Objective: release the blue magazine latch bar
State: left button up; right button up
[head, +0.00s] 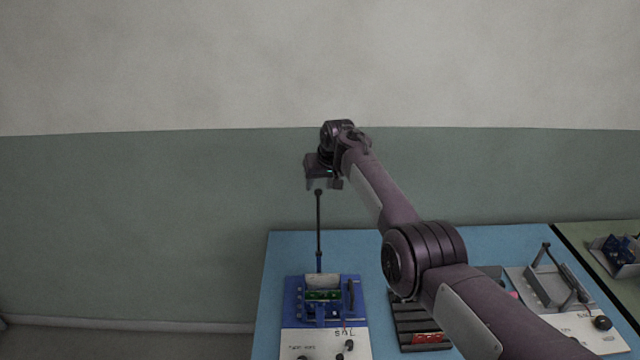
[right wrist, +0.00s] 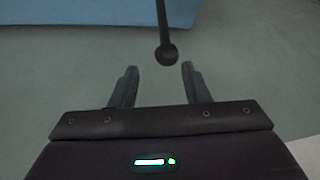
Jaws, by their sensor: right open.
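The latch bar (head: 318,225) is a thin dark rod with a ball knob on top. It stands upright at the back of the blue magazine fixture (head: 292,313), with a short blue part at its foot. My right gripper (head: 323,185) is open and empty, with its fingers close above the knob in the head view. In the right wrist view the knob (right wrist: 166,54) shows just beyond the gap between the open fingertips (right wrist: 159,70), and I see no contact. My left gripper is not in view.
The fixture stands on a blue table (head: 275,260), with a white labelled plate (head: 315,345) in front. A dark slotted rack (head: 410,312) with red pieces lies to the right. Farther right is a grey fixture (head: 545,287) with a lever. My right arm crosses above the table.

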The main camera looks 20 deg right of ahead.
jog(key=shift+s+a+r, duration=0.2)
jog(key=shift+s+r, duration=0.3)
jog(key=shift+s, duration=0.05)
jog(key=shift+s+d+r, duration=0.15)
jog(key=shift+s+r, duration=0.05)
jog(key=shift+r, duration=0.45)
jog(key=b+v, duration=0.1)
jog(key=v, duration=0.4)
jog(key=shift+d+r+b, duration=0.15)
jog(key=shift+b, duration=0.2)
